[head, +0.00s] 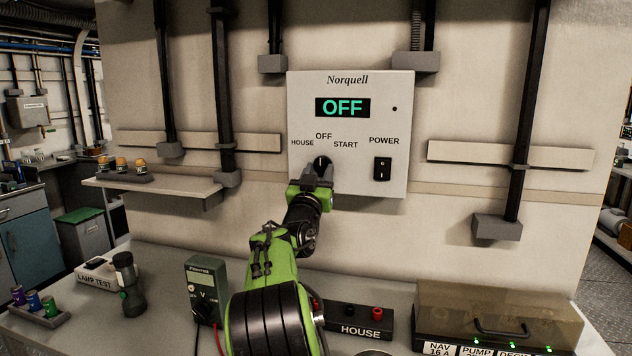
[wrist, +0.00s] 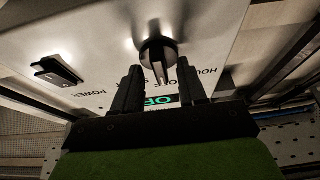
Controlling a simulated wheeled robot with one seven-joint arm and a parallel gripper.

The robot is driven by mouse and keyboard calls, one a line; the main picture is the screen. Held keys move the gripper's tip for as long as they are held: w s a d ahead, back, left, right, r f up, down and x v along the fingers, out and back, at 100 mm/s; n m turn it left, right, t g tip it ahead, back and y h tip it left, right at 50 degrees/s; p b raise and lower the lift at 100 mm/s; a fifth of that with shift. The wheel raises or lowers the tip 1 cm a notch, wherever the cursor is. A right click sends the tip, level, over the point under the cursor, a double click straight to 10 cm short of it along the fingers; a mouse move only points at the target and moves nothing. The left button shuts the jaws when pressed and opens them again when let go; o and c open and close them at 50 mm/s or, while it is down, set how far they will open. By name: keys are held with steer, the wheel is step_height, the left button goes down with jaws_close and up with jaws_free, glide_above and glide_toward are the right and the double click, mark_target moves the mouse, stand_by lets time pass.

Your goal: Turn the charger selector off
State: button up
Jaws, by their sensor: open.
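The charger panel (head: 350,120) is a pale box on the wall marked Norquell. Its display (head: 342,107) reads OFF in green. The black selector knob (head: 321,162) sits below the labels HOUSE, OFF and START, and its pointer looks roughly upright, toward OFF. My gripper (head: 318,178) is in front of the knob from below. In the wrist view the knob (wrist: 157,55) shows between and just beyond the open fingers of my gripper (wrist: 157,85). A gap shows on each side, so the fingers appear not to grip it. The lower part of the knob is partly hidden in the head view.
The bench below holds a multimeter (head: 205,290), a HOUSE terminal block (head: 360,322) and a clear-covered breaker box (head: 498,315). A small shelf (head: 150,188) is at left.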

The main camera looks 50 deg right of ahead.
steer(key=b+v, duration=0.2)
steer(key=v, duration=1.3)
steer(key=shift+a+f, duration=0.2)
steer(key=shift+a, duration=0.05)
steer(key=shift+s, duration=0.1)
